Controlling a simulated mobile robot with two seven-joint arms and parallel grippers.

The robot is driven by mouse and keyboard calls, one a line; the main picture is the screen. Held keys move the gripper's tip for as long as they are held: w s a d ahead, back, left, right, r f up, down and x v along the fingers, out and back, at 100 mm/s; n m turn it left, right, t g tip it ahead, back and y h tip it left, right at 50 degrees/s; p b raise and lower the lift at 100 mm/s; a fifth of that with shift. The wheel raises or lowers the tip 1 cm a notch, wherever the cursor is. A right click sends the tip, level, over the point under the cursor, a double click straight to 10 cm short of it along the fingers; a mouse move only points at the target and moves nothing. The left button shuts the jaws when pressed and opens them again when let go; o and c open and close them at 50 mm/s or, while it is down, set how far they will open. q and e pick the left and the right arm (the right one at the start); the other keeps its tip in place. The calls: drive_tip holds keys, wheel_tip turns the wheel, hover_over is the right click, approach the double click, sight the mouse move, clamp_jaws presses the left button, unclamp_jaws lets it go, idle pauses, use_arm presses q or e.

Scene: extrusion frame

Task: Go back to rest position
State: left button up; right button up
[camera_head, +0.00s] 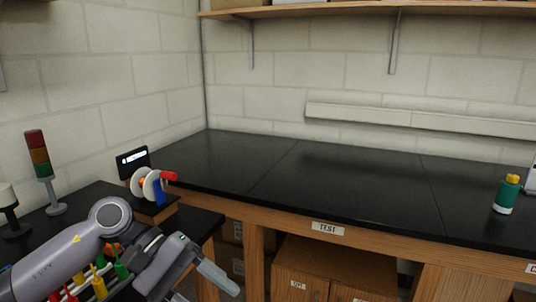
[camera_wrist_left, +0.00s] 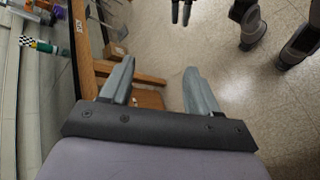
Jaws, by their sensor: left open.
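My left arm (camera_head: 70,258) comes in from the lower left in the head view. My left gripper (camera_head: 222,278) is at the bottom, in front of the black bench's wooden edge. In the left wrist view the left gripper (camera_wrist_left: 158,90) has its two grey fingers wide apart with nothing between them. The floor and a wooden bench part show beyond the fingers.
The black bench (camera_head: 330,185) is mostly clear. A green bottle with yellow cap (camera_head: 507,194) stands at right. A signal tower (camera_head: 41,165), a spool (camera_head: 150,187) and several coloured tools (camera_head: 99,285) are at left.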

use_arm(q)
drive_tip(key=s+d+n+t+h+b, duration=0.1)
drive_tip(key=d+n+t+h, duration=0.4)
drive_tip(key=n+h, duration=0.8)
drive_tip(key=w+a+f+n+t+y, duration=0.1)
drive_tip(key=a+f+n+t+y, duration=0.3)
drive_tip(key=n, duration=0.8)
drive_tip(key=a+f+n+t+y+b, duration=0.1)
drive_tip(key=f+n+t+y, duration=0.45)
drive_tip(key=n, duration=0.65)
drive_tip(key=w+a+f+n+t+y, duration=0.1)
drive_tip(key=a+f+n+t+y, duration=0.4)
drive_tip(key=n, duration=0.7)
drive_tip(key=s+a+f+n+g+y, duration=0.3)
drive_tip(key=s+f+n, duration=0.4)
drive_tip(key=f+n, duration=0.1)
drive_tip(key=s+a+f+n+g+y+b, duration=0.1)
drive_tip(key=s+a+f+n+g+y, duration=0.2)
drive_tip(key=s+f+n, duration=0.4)
wheel_tip(320, 180, down, 4)
drive_tip(key=shift+s+a+f+n+y, duration=0.25)
drive_tip(key=shift+n+y, duration=0.2)
drive_tip(key=shift+n, duration=0.65)
drive_tip(key=c, duration=0.3)
drive_tip(key=shift+r, duration=0.1)
drive_tip(key=shift+c, duration=0.2)
